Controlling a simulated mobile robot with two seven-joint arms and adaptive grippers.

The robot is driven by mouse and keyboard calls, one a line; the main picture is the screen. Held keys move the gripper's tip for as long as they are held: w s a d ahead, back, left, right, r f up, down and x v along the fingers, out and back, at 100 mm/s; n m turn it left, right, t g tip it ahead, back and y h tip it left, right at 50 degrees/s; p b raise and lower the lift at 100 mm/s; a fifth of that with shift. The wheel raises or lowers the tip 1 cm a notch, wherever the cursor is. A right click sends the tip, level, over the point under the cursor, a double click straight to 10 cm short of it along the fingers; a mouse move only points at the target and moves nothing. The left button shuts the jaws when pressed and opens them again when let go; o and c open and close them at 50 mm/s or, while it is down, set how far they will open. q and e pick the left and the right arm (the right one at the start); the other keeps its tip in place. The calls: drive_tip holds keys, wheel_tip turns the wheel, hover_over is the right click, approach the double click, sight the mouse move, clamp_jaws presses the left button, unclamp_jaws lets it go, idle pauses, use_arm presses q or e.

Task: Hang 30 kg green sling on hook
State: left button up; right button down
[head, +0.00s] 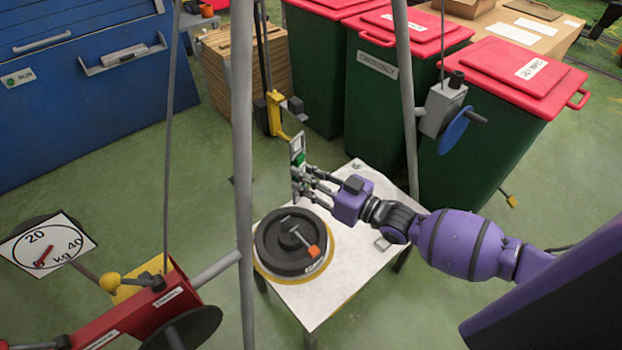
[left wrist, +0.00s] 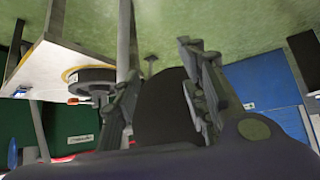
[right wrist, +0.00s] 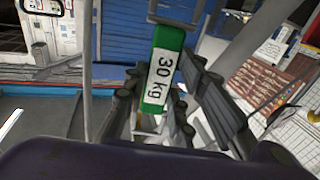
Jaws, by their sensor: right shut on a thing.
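The 30 kg green sling (right wrist: 160,70) shows large in the right wrist view as a green tag with a white "30 kg" label and a grey loop at its top. In the head view the sling (head: 298,158) is small and upright at my right gripper's fingertips. My right gripper (head: 305,186) is shut on it, above the back left of the white table. Just behind it in the head view is a yellow upright piece (head: 274,113) with a short arm; I cannot tell whether this is the hook. My left gripper (left wrist: 160,95) has its fingers apart and empty.
A white table (head: 350,262) carries a black round weight (head: 288,245) with an orange-ended handle. Grey frame poles (head: 243,150) stand in front. A red winch (head: 135,305) and a dial (head: 45,245) are at the left. Green bins (head: 375,95) with red lids stand behind.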

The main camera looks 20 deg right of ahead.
drive_tip(key=shift+w+a+f, duration=0.15)
drive_tip(key=shift+w+a, duration=0.15)
drive_tip(key=shift+w, duration=0.5)
use_arm(q)
drive_tip(key=shift+s+a+f+b, duration=0.25)
drive_tip(key=shift+s+f+b, duration=0.05)
drive_tip(key=shift+f+b, duration=0.35)
drive_tip(key=shift+s+a+f+b, duration=0.25)
drive_tip(key=shift+f+b, duration=0.3)
drive_tip(key=shift+f, duration=0.05)
use_arm(e)
drive_tip(key=shift+w+a+f, duration=0.2)
drive_tip(key=shift+w+a, duration=0.05)
drive_tip(key=shift+w, duration=0.45)
drive_tip(key=shift+w+a+f, duration=0.2)
drive_tip(key=shift+w+a, duration=0.1)
drive_tip(key=shift+w, duration=0.45)
drive_tip(key=shift+w+a+f, duration=0.2)
drive_tip(key=shift+w+a, duration=0.05)
drive_tip(key=shift+w, duration=0.45)
use_arm(q)
drive_tip(key=shift+d, duration=0.15)
use_arm(e)
drive_tip(key=c, duration=1.5)
unclamp_jaws()
drive_tip(key=shift+o, duration=0.7)
